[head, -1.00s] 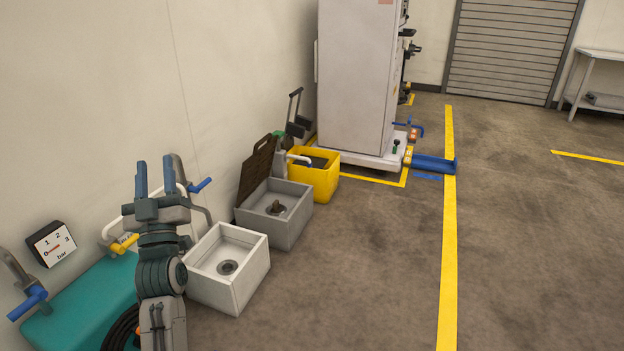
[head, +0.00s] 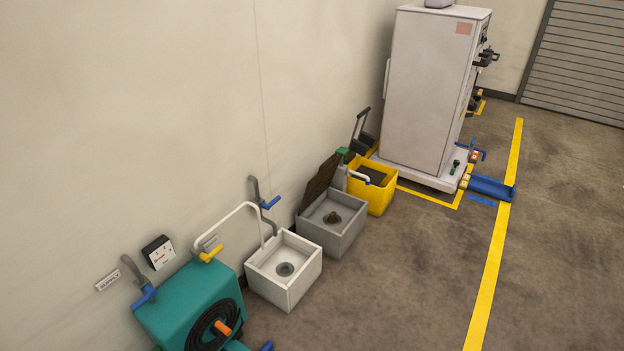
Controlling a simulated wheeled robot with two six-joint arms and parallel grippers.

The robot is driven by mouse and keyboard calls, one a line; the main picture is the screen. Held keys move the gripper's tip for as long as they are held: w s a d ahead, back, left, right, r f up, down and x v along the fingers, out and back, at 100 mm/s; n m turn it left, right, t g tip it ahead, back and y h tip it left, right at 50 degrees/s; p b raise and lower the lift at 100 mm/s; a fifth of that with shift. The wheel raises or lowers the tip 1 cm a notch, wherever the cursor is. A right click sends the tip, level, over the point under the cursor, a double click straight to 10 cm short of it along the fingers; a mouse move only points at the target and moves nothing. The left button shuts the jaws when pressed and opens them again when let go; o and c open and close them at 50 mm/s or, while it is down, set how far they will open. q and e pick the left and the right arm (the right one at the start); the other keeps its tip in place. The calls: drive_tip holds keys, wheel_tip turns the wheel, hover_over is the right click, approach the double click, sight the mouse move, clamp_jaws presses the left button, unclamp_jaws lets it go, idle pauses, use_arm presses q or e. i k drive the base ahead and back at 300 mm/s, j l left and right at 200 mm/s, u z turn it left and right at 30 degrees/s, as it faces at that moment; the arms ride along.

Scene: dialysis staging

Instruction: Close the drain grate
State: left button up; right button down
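The drain grate (head: 319,187) is a dark brown, slatted panel. It stands raised and leaning back toward the wall at the rear edge of the grey square drain basin (head: 345,242). The basin is open on top, and a dark brownish lump (head: 332,217) sits at its drain hole. Neither of my grippers shows in the head view now.
A white basin (head: 301,283) with a round drain stands left of the grey one. A teal hose unit (head: 184,303) is at the lower left. A yellow bucket (head: 384,199) and a tall white cabinet (head: 432,95) stand to the right. The floor in front is clear.

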sight(317, 185)
drive_tip(key=i+l+u, duration=0.15)
drive_tip(key=u, duration=0.3)
drive_tip(key=i+l+u, duration=0.25)
drive_tip(key=u, duration=0.2)
drive_tip(key=i+l+u, duration=0.15)
drive_tip(key=l+u, duration=0.15)
drive_tip(key=u, duration=0.15)
